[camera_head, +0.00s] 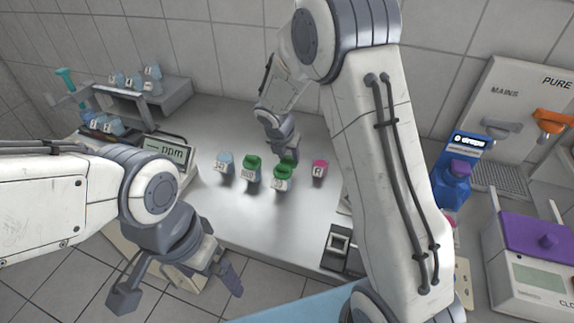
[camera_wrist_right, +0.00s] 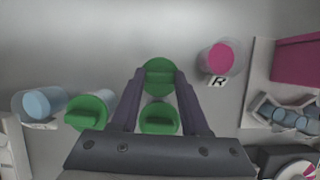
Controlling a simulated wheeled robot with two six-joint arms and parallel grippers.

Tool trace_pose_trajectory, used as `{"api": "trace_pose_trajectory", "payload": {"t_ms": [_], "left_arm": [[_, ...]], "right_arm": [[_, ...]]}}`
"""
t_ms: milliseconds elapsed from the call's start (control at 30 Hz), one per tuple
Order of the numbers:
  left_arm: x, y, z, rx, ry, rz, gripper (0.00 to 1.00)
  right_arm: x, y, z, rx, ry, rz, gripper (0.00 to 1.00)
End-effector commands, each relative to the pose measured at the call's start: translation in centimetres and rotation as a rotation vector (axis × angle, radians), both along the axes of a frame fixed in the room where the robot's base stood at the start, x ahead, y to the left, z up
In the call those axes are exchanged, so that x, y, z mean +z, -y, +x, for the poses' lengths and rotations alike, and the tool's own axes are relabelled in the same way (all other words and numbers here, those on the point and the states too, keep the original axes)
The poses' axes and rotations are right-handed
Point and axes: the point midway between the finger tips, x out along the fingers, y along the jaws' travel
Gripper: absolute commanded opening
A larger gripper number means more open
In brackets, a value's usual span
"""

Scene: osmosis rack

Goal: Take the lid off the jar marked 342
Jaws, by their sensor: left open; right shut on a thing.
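Small white-labelled jars stand in a row on the grey bench: one with a pale blue top (camera_head: 225,160), one with a green lid (camera_head: 251,163), another with a green lid (camera_head: 281,172). The labels are too small to read surely, so I cannot tell which says 342. My right gripper (camera_wrist_right: 158,73) is shut on a green lid (camera_wrist_right: 158,77), just behind the right green-lidded jar (camera_wrist_right: 159,120). In the head view the held lid (camera_head: 289,159) shows close above that jar; whether they touch is unclear. My left gripper (camera_head: 180,289) is open and empty, low in front of the bench.
A pink-topped jar marked R (camera_head: 319,168) stands right of the row. A ppm meter (camera_head: 167,151) and a rack with small jars (camera_head: 140,95) are at left. The bench's front middle is clear.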

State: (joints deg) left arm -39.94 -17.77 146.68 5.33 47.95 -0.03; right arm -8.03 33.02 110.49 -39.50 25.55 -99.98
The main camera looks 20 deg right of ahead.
Motion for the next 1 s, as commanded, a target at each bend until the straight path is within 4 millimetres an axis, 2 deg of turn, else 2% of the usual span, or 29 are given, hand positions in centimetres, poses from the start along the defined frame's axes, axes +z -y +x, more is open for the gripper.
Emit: {"api": "trace_pose_trajectory", "payload": {"t_ms": [300,733,767,800,833,1000], "left_arm": [[-1.1,0.0,0.0,0.0,0.0,0.0,1.0],[-1.4,0.0,0.0,0.0,0.0,0.0,1.0],[-1.3,0.0,0.0,0.0,0.0,0.0,1.0],[-1.2,0.0,0.0,0.0,0.0,0.0,1.0],[-1.2,0.0,0.0,0.0,0.0,0.0,1.0],[-1.2,0.0,0.0,0.0,0.001,-0.001,1.0]], "right_arm": [[-3.9,-0.1,0.1,0.001,-0.002,0.0,0.0],[-4.6,-0.1,0.1,0.0,0.0,0.0,0.0],[-4.5,-0.1,0.1,0.0,0.0,0.0,0.53],[-4.4,-0.1,0.1,0.0,0.0,0.0,0.68],[-4.4,-0.1,0.1,0.0,0.0,0.0,0.75],[-4.4,-0.1,0.1,-0.001,0.0,0.0,0.75]]}}
